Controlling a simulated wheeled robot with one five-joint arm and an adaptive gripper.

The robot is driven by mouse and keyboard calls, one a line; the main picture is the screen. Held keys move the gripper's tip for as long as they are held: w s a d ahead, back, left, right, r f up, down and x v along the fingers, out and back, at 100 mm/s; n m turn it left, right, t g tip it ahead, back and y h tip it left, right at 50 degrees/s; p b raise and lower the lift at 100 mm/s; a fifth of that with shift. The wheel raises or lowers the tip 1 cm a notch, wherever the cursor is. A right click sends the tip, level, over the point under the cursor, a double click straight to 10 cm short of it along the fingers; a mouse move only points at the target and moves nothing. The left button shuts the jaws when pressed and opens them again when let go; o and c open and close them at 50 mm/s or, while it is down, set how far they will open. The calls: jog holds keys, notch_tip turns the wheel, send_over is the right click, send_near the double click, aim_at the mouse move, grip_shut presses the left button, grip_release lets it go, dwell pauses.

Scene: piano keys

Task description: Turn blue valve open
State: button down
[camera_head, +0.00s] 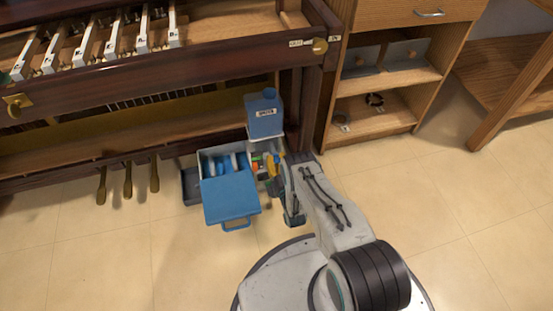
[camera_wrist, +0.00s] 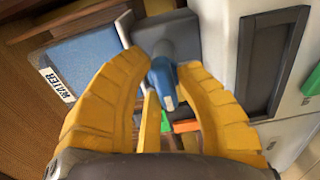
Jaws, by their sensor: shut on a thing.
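The blue valve handle (camera_wrist: 165,82) shows in the wrist view between my gripper's fingertips, in front of a dark grey block (camera_wrist: 172,40). My gripper (camera_wrist: 162,62) has yellow ribbed fingers closed on this handle, one on each side. In the head view my gripper (camera_head: 270,167) is at the right end of an open box beside the piano. My arm and fingers hide the valve there, and its turn angle is hard to tell. A green piece (camera_wrist: 165,122) and an orange piece (camera_wrist: 186,126) lie just below the handle.
A blue water container (camera_head: 264,120) stands behind my gripper; its WATER label (camera_wrist: 58,84) shows in the wrist view. The box's blue lid (camera_head: 230,197) hangs open in front. The piano (camera_head: 150,75) and a wooden cabinet (camera_head: 385,130) stand behind. Floor at right is clear.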

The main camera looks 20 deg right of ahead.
aim_at(277, 159)
jog(key=shift+w+r, duration=0.2)
jog(key=shift+r, duration=0.05)
jog(key=c, duration=1.1)
grip_release()
jog(key=shift+o, duration=0.7)
jog(key=shift+f, duration=0.1)
jog(key=o, duration=0.4)
notch_tip(277, 159, up, 10)
jog(key=shift+f, duration=0.1)
jog(key=shift+r, duration=0.25)
jog(key=c, duration=0.4)
jog(key=shift+f, duration=0.15)
jog(key=shift+s, duration=0.1)
